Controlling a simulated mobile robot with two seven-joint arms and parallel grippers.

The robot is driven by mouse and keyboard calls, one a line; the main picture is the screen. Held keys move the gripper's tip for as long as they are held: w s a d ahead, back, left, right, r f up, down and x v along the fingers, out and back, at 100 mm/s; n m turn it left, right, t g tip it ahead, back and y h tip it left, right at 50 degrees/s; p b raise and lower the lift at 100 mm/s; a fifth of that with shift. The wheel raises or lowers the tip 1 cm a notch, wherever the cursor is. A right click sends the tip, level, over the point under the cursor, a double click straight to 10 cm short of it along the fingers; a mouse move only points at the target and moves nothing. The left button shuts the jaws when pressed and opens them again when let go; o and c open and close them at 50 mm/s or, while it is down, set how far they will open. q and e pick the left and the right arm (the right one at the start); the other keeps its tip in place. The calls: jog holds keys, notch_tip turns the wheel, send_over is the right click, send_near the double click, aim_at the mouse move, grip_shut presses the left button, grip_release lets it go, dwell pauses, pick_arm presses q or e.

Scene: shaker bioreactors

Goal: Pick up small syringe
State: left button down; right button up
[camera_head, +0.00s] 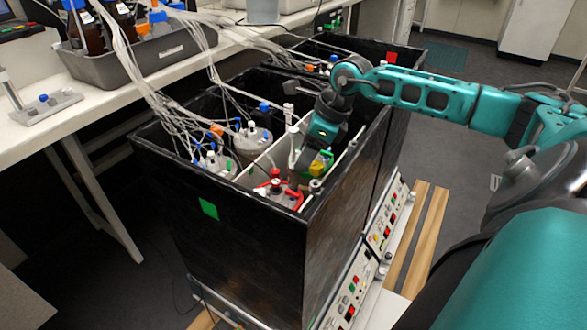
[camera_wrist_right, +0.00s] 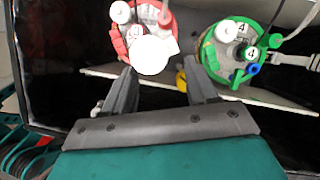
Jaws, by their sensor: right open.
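My right gripper (camera_head: 308,158) reaches down into the black open box (camera_head: 222,215), its arm coming in from the right. In the right wrist view the gripper (camera_wrist_right: 160,82) is open, with nothing between its fingers. Ahead of the fingers are a vessel with a red lid marked 3 (camera_wrist_right: 117,38) and a vessel with a green lid marked 4 (camera_wrist_right: 215,62). A white disc (camera_wrist_right: 152,56) lies in front of the red lid, just beyond the fingertips; I cannot tell whether it is the small syringe's end. I cannot identify the syringe for certain. My left gripper is not in view.
Tubes and cables run from a grey tray (camera_head: 165,55) of bottles on the white bench (camera_head: 100,98) into the box. The box walls stand close around the gripper. A white divider (camera_wrist_right: 275,98) crosses the box. Control panels (camera_head: 352,290) line its right side.

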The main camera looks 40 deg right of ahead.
jog(key=shift+x, duration=2)
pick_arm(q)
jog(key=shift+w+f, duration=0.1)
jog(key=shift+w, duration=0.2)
pick_arm(e)
jog(key=shift+w, duration=0.1)
jog(key=shift+c, duration=0.3)
jog(key=c, duration=0.3)
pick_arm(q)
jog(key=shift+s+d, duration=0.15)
pick_arm(e)
jog(key=c, duration=0.3)
jog(key=shift+r, duration=0.1)
jog(key=shift+c, duration=0.2)
